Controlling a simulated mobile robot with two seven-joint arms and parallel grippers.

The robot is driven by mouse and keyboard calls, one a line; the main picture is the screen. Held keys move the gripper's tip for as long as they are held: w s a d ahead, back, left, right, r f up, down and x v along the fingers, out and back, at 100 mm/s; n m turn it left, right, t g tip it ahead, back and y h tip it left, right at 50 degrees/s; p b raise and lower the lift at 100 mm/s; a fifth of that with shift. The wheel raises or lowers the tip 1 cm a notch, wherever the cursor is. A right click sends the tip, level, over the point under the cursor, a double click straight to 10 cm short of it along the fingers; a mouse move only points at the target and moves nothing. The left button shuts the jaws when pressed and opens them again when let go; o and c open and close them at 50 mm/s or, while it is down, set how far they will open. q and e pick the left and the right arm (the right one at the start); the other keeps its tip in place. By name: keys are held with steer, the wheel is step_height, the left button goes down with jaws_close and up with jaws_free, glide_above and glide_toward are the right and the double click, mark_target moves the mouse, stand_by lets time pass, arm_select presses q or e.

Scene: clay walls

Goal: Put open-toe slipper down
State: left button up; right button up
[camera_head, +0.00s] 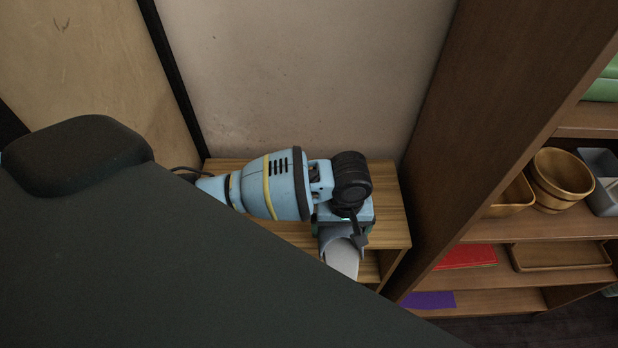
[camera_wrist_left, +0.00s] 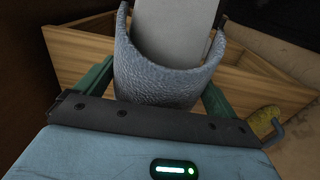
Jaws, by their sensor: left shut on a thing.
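The open-toe slipper (camera_head: 342,252) is grey, with a textured strap and a pale insole. My left gripper (camera_head: 343,238) is shut on it, over the small wooden shelf unit (camera_head: 395,222). In the left wrist view, the slipper's curved strap (camera_wrist_left: 160,78) sits between the green fingers and the pale insole extends away from the gripper. The slipper's far end is cut off there. I cannot tell whether the slipper touches the shelf. My right gripper is not in view.
A tall wooden bookcase (camera_head: 490,130) stands close on the right, holding a wooden bucket (camera_head: 560,180), a red item (camera_head: 467,256) and a tray (camera_head: 562,256). A wall (camera_head: 310,70) is behind the small unit. Its top has bare room right of my gripper.

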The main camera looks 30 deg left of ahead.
arm_select(q)
steer(key=w+a, duration=0.2)
steer(key=a, duration=0.1)
steer(key=w+a+f, duration=0.1)
steer(key=w+a, duration=0.2)
steer(key=w+a+b, duration=0.1)
steer(key=w+a, duration=0.1)
steer(key=a, duration=0.1)
steer(key=shift+w+a+f, duration=0.2)
steer(key=shift+w+a, duration=0.05)
steer(key=shift+w, duration=0.1)
steer(key=shift+w+a, duration=0.35)
steer(key=f, duration=0.2)
steer(key=f+b, duration=0.1)
steer(key=shift+w+a+f, duration=0.25)
steer(key=shift+w+a, duration=0.05)
steer(key=shift+a, duration=0.1)
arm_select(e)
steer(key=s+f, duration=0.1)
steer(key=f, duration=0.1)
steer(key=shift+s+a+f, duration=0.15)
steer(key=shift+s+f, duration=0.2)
arm_select(q)
steer(key=shift+f, duration=0.15)
